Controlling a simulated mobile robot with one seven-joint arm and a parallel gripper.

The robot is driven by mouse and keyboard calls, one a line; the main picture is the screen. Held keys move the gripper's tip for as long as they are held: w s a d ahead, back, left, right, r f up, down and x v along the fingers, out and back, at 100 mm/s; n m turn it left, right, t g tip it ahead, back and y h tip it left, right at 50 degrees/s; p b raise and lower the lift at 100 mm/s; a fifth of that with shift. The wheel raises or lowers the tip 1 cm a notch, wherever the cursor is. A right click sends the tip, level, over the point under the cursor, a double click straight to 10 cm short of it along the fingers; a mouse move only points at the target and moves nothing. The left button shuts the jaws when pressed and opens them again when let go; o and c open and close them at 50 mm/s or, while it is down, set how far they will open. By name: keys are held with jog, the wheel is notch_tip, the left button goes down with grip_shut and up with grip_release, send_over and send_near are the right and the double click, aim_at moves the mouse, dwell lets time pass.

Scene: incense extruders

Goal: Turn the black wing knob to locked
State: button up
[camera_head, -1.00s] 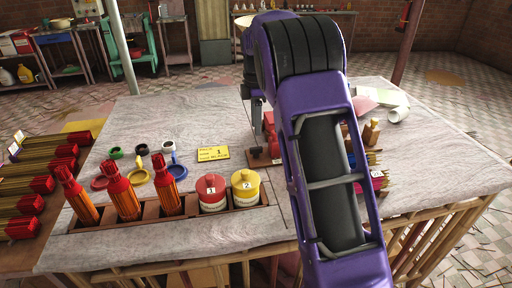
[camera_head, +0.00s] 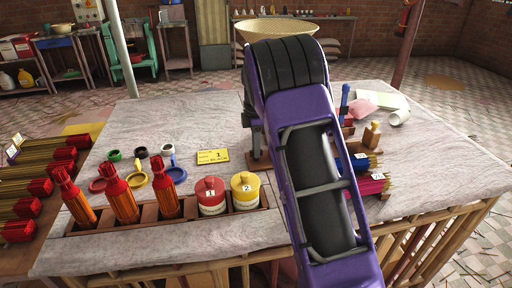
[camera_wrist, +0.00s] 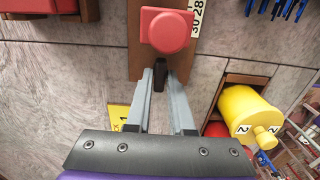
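In the wrist view, the black wing knob (camera_wrist: 160,76) stands on a brown wooden board (camera_wrist: 148,58), just below a red block with a round front. My gripper (camera_wrist: 163,76) points at the knob, its two grey fingertips close on either side of it. A gap shows between the fingers, but I cannot tell whether they touch the knob. In the head view my purple arm hides most of the gripper; one grey finger (camera_head: 257,138) reaches down to the board, and the knob is hidden there.
A yellow card (camera_head: 213,156) lies left of the board. Red and yellow numbered jars (camera_head: 245,192) and several red-orange bottles stand in a wooden rack in front. Red and blue incense bundles (camera_head: 372,184) lie right of my arm. The tabletop at back left is clear.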

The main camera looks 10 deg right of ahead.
grip_shut()
jog(key=shift+r+m+p, duration=0.1)
jog(key=shift+m+p, duration=0.2)
jog(key=shift+m, duration=0.1)
jog(key=shift+r+m+p, duration=0.1)
jog(key=shift+m+p, duration=0.5)
jog(key=shift+m, duration=0.3)
jog(key=m+p, duration=0.2)
jog(key=m, duration=0.3)
jog(key=m+p, duration=0.2)
jog(key=m, duration=0.3)
jog(key=shift+m, duration=0.4)
jog(key=m, duration=0.4)
jog(key=shift+p, duration=0.35)
jog(key=shift+m, duration=0.4)
jog(key=o, duration=0.5)
grip_release()
